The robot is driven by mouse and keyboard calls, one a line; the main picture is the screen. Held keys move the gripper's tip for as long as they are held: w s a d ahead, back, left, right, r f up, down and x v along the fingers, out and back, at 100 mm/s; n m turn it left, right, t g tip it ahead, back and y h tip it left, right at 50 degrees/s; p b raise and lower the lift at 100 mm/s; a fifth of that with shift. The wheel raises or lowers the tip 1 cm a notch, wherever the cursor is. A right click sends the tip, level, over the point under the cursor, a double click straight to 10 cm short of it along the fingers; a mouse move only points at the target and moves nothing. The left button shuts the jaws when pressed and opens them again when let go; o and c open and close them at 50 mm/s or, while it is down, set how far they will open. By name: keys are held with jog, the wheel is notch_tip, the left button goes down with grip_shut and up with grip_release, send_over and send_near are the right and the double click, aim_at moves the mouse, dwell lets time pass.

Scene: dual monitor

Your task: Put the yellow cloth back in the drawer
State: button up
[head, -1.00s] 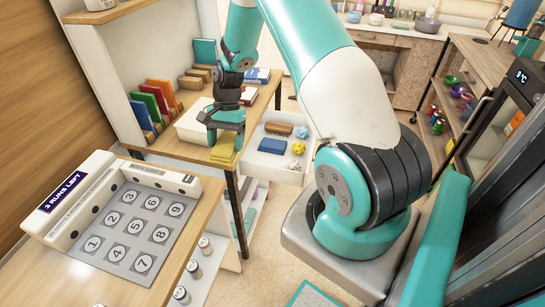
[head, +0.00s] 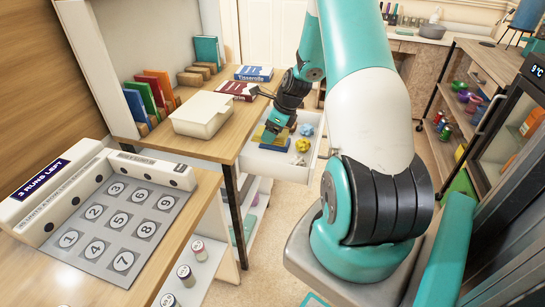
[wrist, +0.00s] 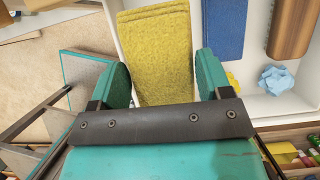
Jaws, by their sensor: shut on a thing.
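My gripper (head: 271,136) is over the open white drawer (head: 296,164) in the head view, at its left side. It is shut on the folded yellow cloth (wrist: 158,52), which lies between the two fingers in the wrist view. In the head view only a small part of the yellow cloth (head: 259,135) shows, beside the gripper. The wrist view shows the cloth near one wall of the drawer, beside a blue cloth (wrist: 223,27). I cannot tell whether the yellow cloth touches the drawer floor.
The drawer also holds a brown brush (wrist: 291,28), a crumpled light blue cloth (wrist: 276,80) and crumpled yellow items (head: 302,145). A white lidded box (head: 201,114) and books (head: 236,91) stand on the desk above. A numbered board (head: 118,222) is at the left.

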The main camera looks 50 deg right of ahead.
notch_tip(320, 180, down, 11)
jog(key=shift+r+b, duration=0.2)
jog(key=shift+b, duration=0.15)
jog(key=shift+f, duration=0.1)
jog(key=o, duration=0.5)
jog(key=shift+o, duration=0.2)
